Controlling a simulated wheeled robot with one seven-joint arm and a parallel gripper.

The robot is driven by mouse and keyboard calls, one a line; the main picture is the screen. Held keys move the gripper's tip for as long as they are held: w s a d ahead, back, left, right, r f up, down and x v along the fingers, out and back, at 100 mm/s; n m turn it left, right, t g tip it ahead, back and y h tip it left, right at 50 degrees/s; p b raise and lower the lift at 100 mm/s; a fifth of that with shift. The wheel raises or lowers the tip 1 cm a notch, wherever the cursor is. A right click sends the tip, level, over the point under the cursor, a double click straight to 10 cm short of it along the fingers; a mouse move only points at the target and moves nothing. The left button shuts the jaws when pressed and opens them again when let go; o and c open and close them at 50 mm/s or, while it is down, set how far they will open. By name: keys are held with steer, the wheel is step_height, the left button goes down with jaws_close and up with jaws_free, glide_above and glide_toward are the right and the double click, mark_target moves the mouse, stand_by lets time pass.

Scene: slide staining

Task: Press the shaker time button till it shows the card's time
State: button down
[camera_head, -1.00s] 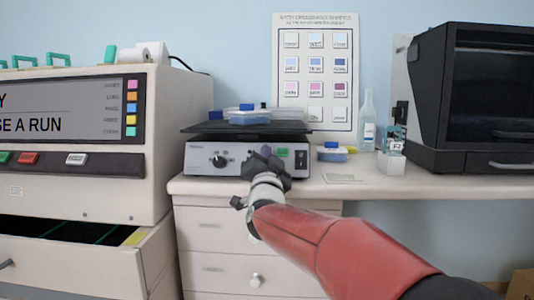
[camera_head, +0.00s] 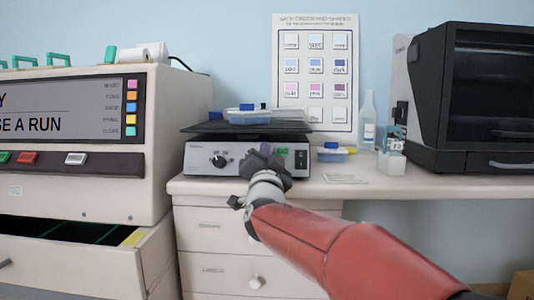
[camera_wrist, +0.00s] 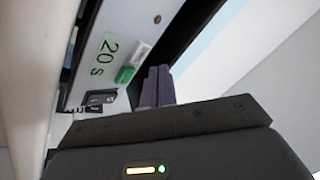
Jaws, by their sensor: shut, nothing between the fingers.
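The shaker (camera_head: 200,160) stands on the bench with a dark platform on top and a knob at the left of its front panel. In the wrist view its panel carries a pale green display (camera_wrist: 105,55) reading "20 s". A green button (camera_wrist: 125,74) and a white piece (camera_wrist: 140,54) sit beside the display, and a black switch (camera_wrist: 100,97) is lower. My gripper (camera_head: 264,156) is in front of the panel's right half and hides part of it. Its closed fingers (camera_wrist: 158,72) are close beside the green button; I cannot tell whether they touch. A small pale card (camera_head: 345,178) lies on the bench, its text unreadable.
Blue-lidded boxes (camera_head: 250,116) rest on the shaker. A small blue-lidded box (camera_head: 332,153), a bottle (camera_head: 368,120) and a dispenser (camera_head: 391,160) stand to the right, before a black-fronted machine (camera_head: 490,100). A stainer (camera_head: 110,185) with an open drawer is at left.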

steer(key=s, duration=0.1)
steer(key=s+r, duration=0.1)
steer(key=s, duration=0.1)
steer(key=shift+s+a+r, duration=0.1)
steer(key=shift+s+r, duration=0.15)
steer(key=shift+s, duration=0.15)
stand_by(0.4)
steer(key=s+d+f+n+g, duration=0.2)
steer(key=s+d+f+g, duration=0.3)
steer(key=s+f, duration=0.5)
steer(key=s+d+f+n+g, duration=0.3)
steer(key=s+d+f+g, duration=0.3)
steer(key=s+f, duration=0.5)
steer(key=s+d+f+n+g, duration=0.2)
steer(key=s+d+f+g, duration=0.4)
steer(key=s+f, duration=0.5)
steer(key=shift+s+d+f+h, duration=0.25)
steer(key=shift+s+d+h, duration=0.15)
steer(key=shift+s+d, duration=0.15)
